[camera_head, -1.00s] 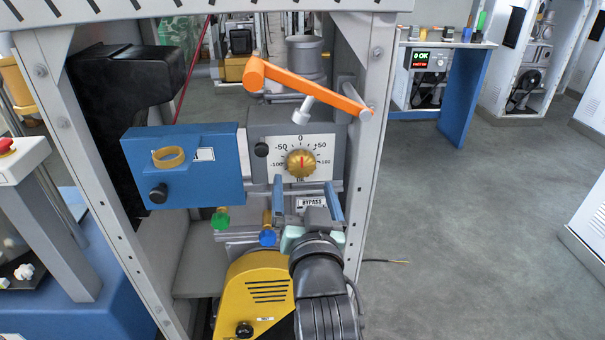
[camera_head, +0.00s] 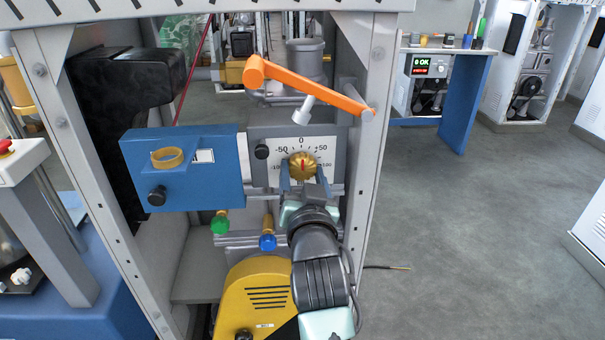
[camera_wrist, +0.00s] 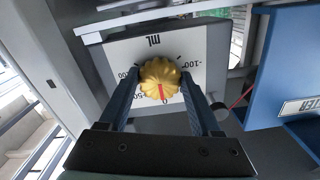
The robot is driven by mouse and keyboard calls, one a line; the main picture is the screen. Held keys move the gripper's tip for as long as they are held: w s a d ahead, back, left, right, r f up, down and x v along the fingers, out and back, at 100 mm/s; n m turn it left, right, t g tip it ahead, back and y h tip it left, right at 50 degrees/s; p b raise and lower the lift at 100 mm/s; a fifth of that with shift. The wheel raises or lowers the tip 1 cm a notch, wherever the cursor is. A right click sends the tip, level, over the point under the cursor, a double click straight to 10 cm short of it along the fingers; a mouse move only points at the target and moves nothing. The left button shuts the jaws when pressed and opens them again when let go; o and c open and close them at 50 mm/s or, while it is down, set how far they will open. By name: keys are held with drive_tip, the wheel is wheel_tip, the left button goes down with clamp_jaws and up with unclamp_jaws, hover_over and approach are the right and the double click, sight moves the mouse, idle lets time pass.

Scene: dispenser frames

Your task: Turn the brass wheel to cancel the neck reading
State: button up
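The brass wheel (camera_head: 302,165) is a fluted gold knob with a red mark, set on a white dial plate (camera_head: 326,145) marked 0, 50 and 100 to both sides. In the head view the red mark points up, close to the 0. The wheel also shows in the wrist view (camera_wrist: 160,79), upside down, its mark slightly off straight down near the 0. My gripper (camera_head: 303,178) is in front of the dial. Its two blue fingers (camera_wrist: 160,92) stand open on either side of the wheel. I cannot tell whether they touch it.
A blue box (camera_head: 185,170) with a brass ring and black knob sits left of the dial. An orange lever (camera_head: 308,86) crosses above it. Green (camera_head: 219,223) and blue (camera_head: 267,241) knobs are below. A frame post (camera_head: 370,150) stands close on the right.

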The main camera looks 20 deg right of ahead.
drive_tip(key=c, duration=0.8)
drive_tip(key=shift+o, duration=0.2)
drive_tip(key=n+p, duration=0.3)
drive_tip(key=n, duration=0.1)
drive_tip(key=shift+d+r+n, duration=0.1)
drive_tip(key=shift+n, duration=0.3)
drive_tip(key=n+p, duration=0.1)
drive_tip(key=n, duration=0.3)
drive_tip(key=shift+n+p, duration=0.35)
drive_tip(key=shift+n, duration=0.05)
drive_tip(key=o, duration=1.4)
drive_tip(key=shift+c, duration=0.2)
